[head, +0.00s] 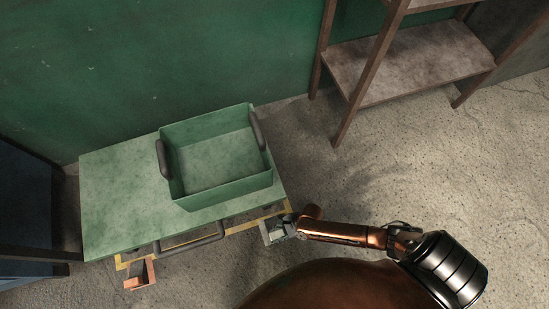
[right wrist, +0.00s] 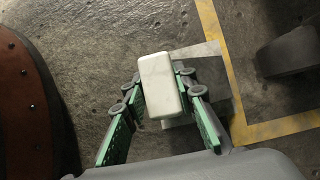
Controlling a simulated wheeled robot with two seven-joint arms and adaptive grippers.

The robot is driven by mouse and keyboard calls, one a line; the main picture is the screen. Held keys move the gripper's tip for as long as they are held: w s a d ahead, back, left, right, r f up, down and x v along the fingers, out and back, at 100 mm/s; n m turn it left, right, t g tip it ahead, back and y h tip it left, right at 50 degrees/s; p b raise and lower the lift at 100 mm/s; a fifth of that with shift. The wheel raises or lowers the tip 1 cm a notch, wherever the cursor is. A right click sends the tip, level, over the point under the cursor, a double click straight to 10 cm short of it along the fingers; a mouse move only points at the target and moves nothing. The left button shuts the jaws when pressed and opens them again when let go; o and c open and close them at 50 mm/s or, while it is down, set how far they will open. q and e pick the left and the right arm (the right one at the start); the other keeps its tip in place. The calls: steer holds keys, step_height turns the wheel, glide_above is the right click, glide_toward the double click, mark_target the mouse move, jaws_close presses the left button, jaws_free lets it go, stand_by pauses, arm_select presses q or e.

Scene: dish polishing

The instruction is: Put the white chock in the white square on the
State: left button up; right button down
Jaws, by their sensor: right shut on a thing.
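The white chock (right wrist: 160,85), a pale block with rounded edges, sits between the green-padded fingers of my right gripper (right wrist: 160,98) in the right wrist view. The gripper is shut on it. The white square (right wrist: 208,50) is a pale marking on the floor beneath and beyond the chock, largely hidden by the chock and fingers. I cannot tell whether the chock touches the floor. In the head view my right gripper (head: 284,230) is low beside the near right corner of the green cart. My left gripper is not in view.
The green cart (head: 112,200) carries a green open box (head: 222,190) with dark handles. Yellow floor tape (right wrist: 215,40) runs close to the gripper, with a dark wheel (right wrist: 287,55) beyond. An orange angular block (head: 140,275) lies at front left. A shelf rack (head: 400,65) stands behind.

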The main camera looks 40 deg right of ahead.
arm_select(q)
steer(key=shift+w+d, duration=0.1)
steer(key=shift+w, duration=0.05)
arm_select(e)
steer(key=shift+w, duration=0.1)
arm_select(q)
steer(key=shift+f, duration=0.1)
arm_select(e)
steer(key=shift+f, duration=0.15)
steer(key=c, duration=1.6)
jaws_free()
steer(key=shift+d+r+p, duration=0.15)
steer(key=shift+r+p, duration=0.15)
steer(key=shift+r, duration=0.1)
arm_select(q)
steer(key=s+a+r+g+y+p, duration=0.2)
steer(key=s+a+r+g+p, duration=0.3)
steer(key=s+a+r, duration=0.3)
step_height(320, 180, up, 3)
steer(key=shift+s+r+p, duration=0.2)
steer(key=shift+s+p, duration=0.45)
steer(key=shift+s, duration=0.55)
arm_select(e)
steer(key=v, duration=1.1)
steer(key=shift+r, duration=0.15)
